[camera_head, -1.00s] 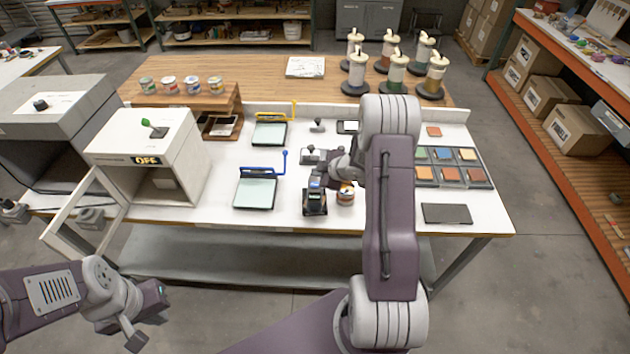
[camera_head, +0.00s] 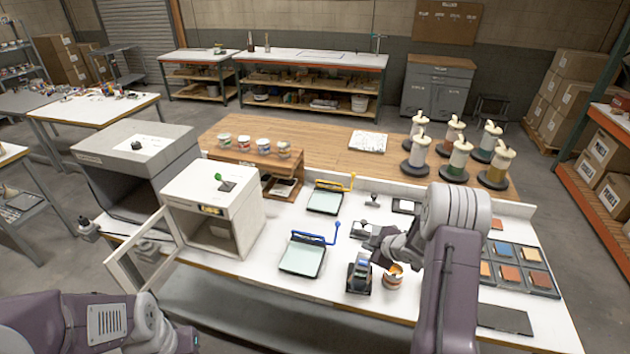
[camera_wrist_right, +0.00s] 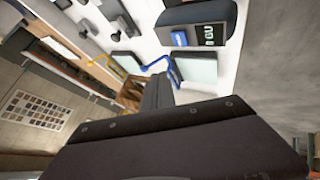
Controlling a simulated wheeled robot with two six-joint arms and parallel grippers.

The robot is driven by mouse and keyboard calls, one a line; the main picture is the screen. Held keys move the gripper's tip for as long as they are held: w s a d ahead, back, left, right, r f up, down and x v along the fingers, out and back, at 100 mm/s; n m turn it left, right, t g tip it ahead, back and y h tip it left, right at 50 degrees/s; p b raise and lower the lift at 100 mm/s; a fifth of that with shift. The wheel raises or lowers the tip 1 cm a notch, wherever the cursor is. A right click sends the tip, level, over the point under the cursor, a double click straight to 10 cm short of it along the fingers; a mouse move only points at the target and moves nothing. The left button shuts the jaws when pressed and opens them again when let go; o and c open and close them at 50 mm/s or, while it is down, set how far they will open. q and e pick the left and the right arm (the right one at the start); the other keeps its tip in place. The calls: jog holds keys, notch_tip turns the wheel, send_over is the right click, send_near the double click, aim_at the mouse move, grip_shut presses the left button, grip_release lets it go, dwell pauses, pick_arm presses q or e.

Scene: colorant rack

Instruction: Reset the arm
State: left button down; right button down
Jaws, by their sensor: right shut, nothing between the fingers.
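My right arm reaches over the white table (camera_head: 450,318) in the head view. Its gripper (camera_head: 374,244) is shut and empty, above the table beside a dark device (camera_head: 359,275) and an open paint can (camera_head: 393,277) with orange on it. In the right wrist view the shut dark fingers (camera_wrist_right: 157,92) point toward the tabletop, and a dark device with a lit display (camera_wrist_right: 207,35) shows above them. My left arm lies low at the left of the head view. Its gripper (camera_head: 188,341) is mostly cut off by the bottom edge, so its jaws cannot be judged.
A white box with an open door (camera_head: 143,250) stands left. Trays with blue (camera_head: 303,258) and yellow (camera_head: 325,200) handled bars lie mid-table. Color swatches (camera_head: 510,275) lie right; several pump dispensers (camera_head: 458,160) stand behind. A dark flat plate (camera_head: 505,319) lies at front right.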

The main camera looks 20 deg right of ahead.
jog(key=a+r+b, duration=0.2)
jog(key=a+b, duration=1.1)
jog(key=a, duration=0.2)
jog(key=s+f+m+g, duration=0.2)
jog(key=s+f+m, duration=0.1)
jog(key=s, duration=0.5)
jog(key=s+f+m+g+h, duration=0.1)
jog(key=s+f+m+g, duration=0.2)
jog(key=s, duration=0.5)
jog(key=s+f+m+g, duration=0.2)
jog(key=s+m, duration=0.3)
jog(key=s, duration=0.3)
jog(key=shift+s+a+f+g+b, duration=0.35)
jog(key=shift+a+f+g, duration=0.05)
jog(key=shift+a+f, duration=0.1)
jog(key=shift+d, duration=0.2)
jog(key=shift+w, duration=0.1)
